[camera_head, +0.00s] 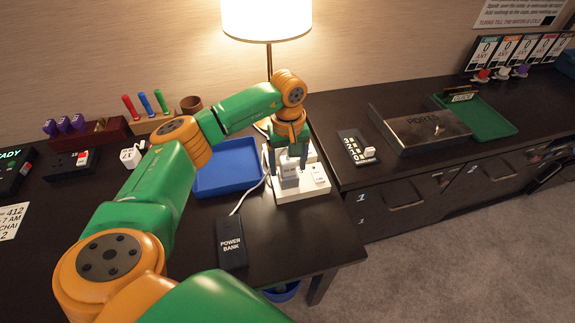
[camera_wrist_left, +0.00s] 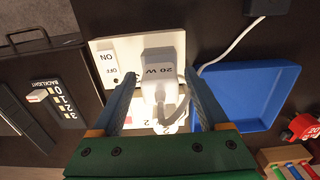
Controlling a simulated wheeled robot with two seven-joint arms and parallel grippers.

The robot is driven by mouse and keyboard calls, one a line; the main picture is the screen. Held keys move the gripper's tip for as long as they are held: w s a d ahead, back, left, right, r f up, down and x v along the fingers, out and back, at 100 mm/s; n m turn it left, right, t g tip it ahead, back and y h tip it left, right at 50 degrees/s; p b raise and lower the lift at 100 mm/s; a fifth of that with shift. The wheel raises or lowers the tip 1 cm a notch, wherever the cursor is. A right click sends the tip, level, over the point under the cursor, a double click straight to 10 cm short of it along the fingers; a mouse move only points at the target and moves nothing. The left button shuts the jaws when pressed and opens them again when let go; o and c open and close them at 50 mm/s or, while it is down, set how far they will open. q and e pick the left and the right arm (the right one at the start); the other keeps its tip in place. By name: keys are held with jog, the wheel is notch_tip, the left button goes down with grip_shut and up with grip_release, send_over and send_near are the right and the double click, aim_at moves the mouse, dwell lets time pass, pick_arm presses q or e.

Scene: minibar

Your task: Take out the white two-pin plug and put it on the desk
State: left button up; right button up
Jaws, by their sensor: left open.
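In the head view the plug (camera_head: 289,172) is partly covered by my fingers. My left gripper (camera_head: 290,163) is open above the board, pointing down. In the wrist view its fingers (camera_wrist_left: 160,88) stand on either side of the white plug, with gaps visible. A second white piece with a short cable loop (camera_wrist_left: 170,112) lies nearer the palm in that view, partly hidden. The dark desk (camera_head: 290,245) has bare room in front of the board. My right gripper is not in view.
A black power bank (camera_head: 231,243) lies front left of the board, with a white cable (camera_head: 248,196) running towards it. A blue tray (camera_head: 226,168) is left of the board. A lamp (camera_head: 267,20) stands behind. The desk's right edge is close to the board.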

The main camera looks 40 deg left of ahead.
aim_at(288, 159)
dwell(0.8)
pick_arm(q)
grip_shut()
jog(key=shift+r, duration=0.15)
jog(key=shift+r+p, duration=2.4)
jog(key=shift+r, duration=0.55)
